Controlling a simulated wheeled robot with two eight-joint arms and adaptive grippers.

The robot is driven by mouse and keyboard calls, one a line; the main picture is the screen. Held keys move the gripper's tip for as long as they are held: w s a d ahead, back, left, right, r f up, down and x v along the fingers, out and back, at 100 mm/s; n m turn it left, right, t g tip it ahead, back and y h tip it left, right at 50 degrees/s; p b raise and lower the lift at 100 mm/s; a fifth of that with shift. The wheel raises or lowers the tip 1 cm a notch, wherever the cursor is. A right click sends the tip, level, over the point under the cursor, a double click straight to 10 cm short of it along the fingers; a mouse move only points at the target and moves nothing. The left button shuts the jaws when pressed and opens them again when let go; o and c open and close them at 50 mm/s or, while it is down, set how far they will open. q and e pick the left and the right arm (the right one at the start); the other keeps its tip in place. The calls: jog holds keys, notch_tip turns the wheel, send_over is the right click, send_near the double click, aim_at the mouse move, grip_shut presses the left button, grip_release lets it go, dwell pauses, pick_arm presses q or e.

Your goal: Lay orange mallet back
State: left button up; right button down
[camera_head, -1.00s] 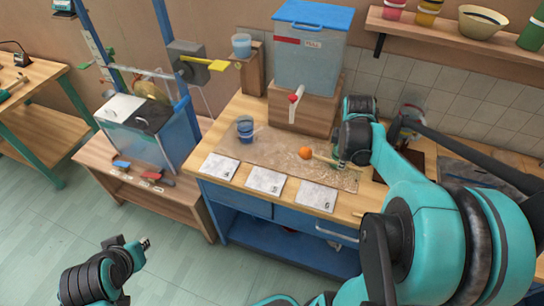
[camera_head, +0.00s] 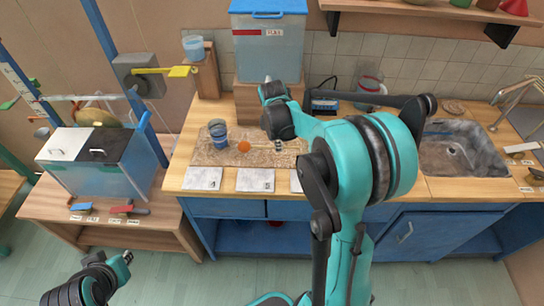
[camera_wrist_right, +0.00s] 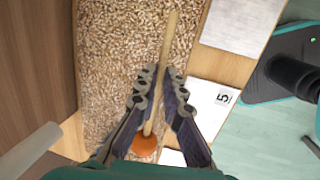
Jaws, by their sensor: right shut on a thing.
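The orange mallet has a round orange head (camera_head: 244,147) and a thin wooden handle that points right in the head view. It is over the speckled tan mat (camera_head: 212,157) on the bench; I cannot tell whether it touches it. In the right wrist view the orange head (camera_wrist_right: 145,145) is low in the picture and the handle runs up between the fingers. My right gripper (camera_wrist_right: 159,85) is shut on the handle; in the head view my arm partly covers it. My left gripper (camera_head: 122,260) is low at the left, away from the bench; its jaws are too small to read.
White cards (camera_head: 203,178) lie along the bench's front edge. A clear tank with a blue lid (camera_head: 270,45) stands behind. A sink (camera_head: 462,150) is at the right, with bare wooden bench before it.

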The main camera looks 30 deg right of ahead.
jog(key=shift+w+a+f, duration=0.55)
jog(key=shift+w+a, duration=0.05)
jog(key=shift+s+a+b+x, duration=0.15)
jog(key=shift+b+x, duration=0.35)
jog(key=shift+x, duration=0.45)
jog(key=shift+s+a+b+x, duration=0.1)
jog(key=shift+a+b+x, duration=0.1)
jog(key=shift+b+x, duration=0.55)
jog(key=shift+f, duration=0.4)
jog(key=c, duration=1.6)
grip_release()
jog(key=shift+c, duration=0.2)
jog(key=p+v, duration=0.5)
jog(key=v, duration=0.7)
jog(key=s+a+r+m+t+y, duration=0.1)
jog(key=s+a+m+t, duration=0.2)
jog(key=s+a+m, duration=0.2)
jog(key=s+a+m+t+y, duration=0.1)
jog(key=s+a+m, duration=0.5)
jog(key=s, duration=0.6)
jog(key=shift+s+a+r+m+t, duration=0.3)
jog(key=shift+a+r+t, duration=0.1)
jog(key=shift+a+t, duration=0.65)
